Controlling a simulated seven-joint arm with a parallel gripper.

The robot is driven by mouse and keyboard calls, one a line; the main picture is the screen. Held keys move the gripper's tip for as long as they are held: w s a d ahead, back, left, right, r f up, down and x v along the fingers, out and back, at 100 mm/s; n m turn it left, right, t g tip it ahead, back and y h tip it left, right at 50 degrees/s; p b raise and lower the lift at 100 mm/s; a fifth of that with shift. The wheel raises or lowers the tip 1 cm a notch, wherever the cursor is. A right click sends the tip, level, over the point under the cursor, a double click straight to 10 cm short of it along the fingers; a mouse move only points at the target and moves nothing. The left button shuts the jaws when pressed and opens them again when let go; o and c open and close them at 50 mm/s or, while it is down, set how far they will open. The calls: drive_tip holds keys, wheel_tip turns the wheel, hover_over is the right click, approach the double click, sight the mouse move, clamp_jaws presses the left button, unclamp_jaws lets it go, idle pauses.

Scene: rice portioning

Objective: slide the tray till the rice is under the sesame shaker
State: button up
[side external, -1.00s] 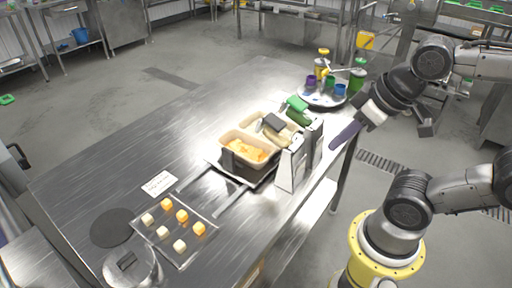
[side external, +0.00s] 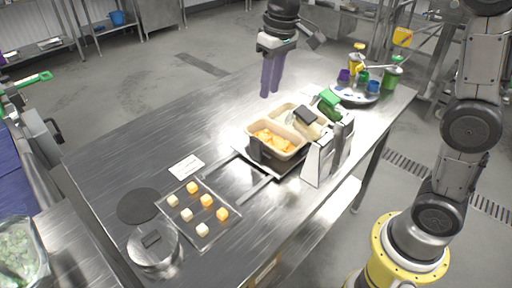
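A dark tray (side external: 290,172) sits on two metal rails on the steel table. It carries a tan container (side external: 258,135) with orange food in it. Behind it is a second tan container (side external: 284,108), partly covered by a dark-capped dispenser (side external: 307,115). A green-capped dispenser (side external: 329,101) stands beside that one, both by pale upright stands (side external: 320,157). I cannot tell which dispenser is the sesame shaker, and I see no clear rice surface. My gripper (side external: 269,94), with purple fingers, hangs above the table behind and left of the tray, apart from it. Its opening is unclear.
A flat tray (side external: 222,238) of white and orange cubes, a white card (side external: 187,167), a black disc (side external: 139,206) and a lidded pot (side external: 153,248) lie left and in front. A plate (side external: 345,96) of colored cups stands far right. The back-left table is clear.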

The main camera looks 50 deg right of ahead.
drive_tip(key=g, duration=0.2)
hover_over(256, 159)
wheel_tip(256, 159, down, 6)
drive_tip(key=f, duration=1.4)
drive_tip(key=shift+w+d+f, duration=0.15)
drive_tip(key=shift+w+d, duration=0.15)
clamp_jaws()
idle(0.5)
